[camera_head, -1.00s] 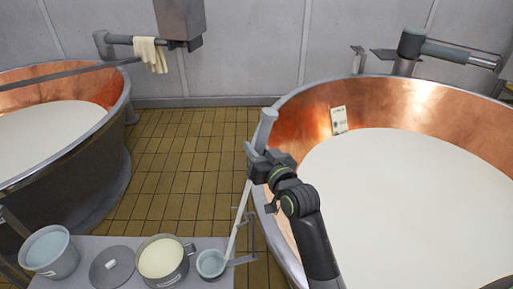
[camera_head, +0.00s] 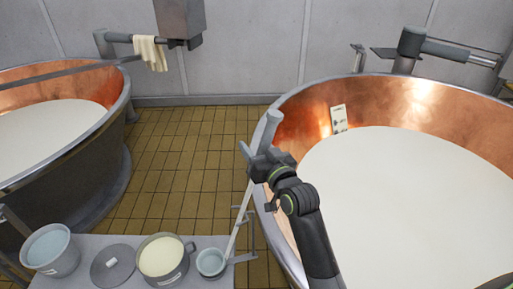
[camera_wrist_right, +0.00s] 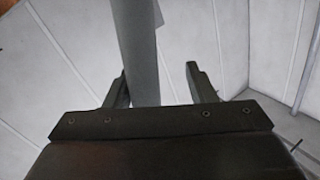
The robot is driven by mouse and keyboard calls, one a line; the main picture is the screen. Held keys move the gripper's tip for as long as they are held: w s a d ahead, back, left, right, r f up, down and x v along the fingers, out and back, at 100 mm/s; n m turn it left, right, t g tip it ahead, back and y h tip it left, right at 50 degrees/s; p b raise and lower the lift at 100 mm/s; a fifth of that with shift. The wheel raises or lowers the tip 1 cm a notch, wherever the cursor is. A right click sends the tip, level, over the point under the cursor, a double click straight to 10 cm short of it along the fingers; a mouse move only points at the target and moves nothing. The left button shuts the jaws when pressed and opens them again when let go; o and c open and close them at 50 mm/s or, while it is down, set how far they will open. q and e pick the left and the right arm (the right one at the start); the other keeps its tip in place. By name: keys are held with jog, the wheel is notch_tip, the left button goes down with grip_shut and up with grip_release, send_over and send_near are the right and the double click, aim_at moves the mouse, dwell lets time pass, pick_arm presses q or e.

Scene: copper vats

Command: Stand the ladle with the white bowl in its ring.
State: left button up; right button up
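The ladle's grey handle (camera_head: 268,129) leans up and to the right, with its pale shaft (camera_head: 239,218) running down to the small whitish bowl (camera_head: 210,263) by the table's right edge. A thin metal bracket (camera_head: 250,236) stands beside the shaft; I cannot clearly make out its ring or whether the shaft sits inside it. My right gripper (camera_head: 252,158) is around the handle. In the right wrist view the fingers (camera_wrist_right: 160,88) are apart, the handle (camera_wrist_right: 138,50) close to the left finger with a gap to the right one. My left gripper is not in view.
The grey table (camera_head: 205,241) also holds a bucket (camera_head: 50,251), a lid (camera_head: 112,266) and a pot (camera_head: 163,259). A copper vat (camera_head: 285,125) of white liquid stands right, another (camera_head: 95,85) left. Tiled floor (camera_head: 185,150) between them is clear.

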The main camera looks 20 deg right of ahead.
jog(key=shift+s+f, duration=0.1)
jog(key=shift+s, duration=0.3)
jog(key=s+d+b, duration=0.3)
jog(key=s, duration=1.3)
jog(key=shift+s, duration=0.2)
